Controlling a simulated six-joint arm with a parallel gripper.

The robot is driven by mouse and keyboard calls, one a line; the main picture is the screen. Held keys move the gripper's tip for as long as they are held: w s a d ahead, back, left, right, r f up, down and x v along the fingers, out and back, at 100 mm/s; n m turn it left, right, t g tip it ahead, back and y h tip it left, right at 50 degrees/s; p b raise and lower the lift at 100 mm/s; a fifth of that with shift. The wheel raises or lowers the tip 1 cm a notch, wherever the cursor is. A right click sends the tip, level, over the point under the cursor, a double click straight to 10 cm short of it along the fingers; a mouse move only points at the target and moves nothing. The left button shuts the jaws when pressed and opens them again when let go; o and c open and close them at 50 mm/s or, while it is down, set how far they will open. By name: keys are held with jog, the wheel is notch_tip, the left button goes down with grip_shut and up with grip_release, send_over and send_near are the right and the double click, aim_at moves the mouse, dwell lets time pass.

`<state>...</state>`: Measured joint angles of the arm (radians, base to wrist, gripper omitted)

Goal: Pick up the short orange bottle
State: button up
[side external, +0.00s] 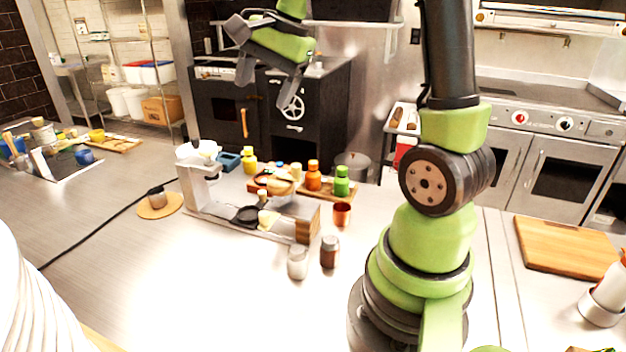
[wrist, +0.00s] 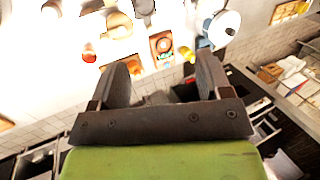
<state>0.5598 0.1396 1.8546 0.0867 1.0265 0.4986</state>
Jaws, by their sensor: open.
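The short orange bottle (side external: 313,176) stands upright on a wooden board in the side external view, between a small pale-topped item and a green bottle (side external: 342,182). My gripper (side external: 264,84) is high above and behind the counter, up and to the left of the bottle in the picture, well apart from it. Its two fingers are spread with nothing between them. In the wrist view the open gripper (wrist: 162,78) shows at close range. A small red-orange thing (wrist: 88,57) lies left of the fingers there; I cannot tell whether it is the bottle.
A yellow bottle (side external: 249,161) and blue container (side external: 229,161) stand left of the board. A copper cup (side external: 342,213), brown jar (side external: 329,251) and white jar (side external: 297,262) are in front.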

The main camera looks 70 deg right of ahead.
jog(key=w+d+f+m, duration=0.1)
jog(key=d+f+m, duration=0.45)
jog(key=d, duration=0.35)
jog(key=m+y, duration=0.1)
jog(key=m, duration=0.6)
send_over(316, 166)
jog(key=s+d, duration=0.2)
jog(key=d, duration=0.1)
notch_tip(316, 166, down, 12)
jog(key=x, duration=0.4)
jog(key=shift+a+f, duration=0.1)
jog(key=shift+g, duration=0.3)
jog(key=x, duration=0.6)
jog(key=shift+s+a, duration=0.15)
jog(key=shift+a, duration=0.1)
jog(key=c, duration=0.8)
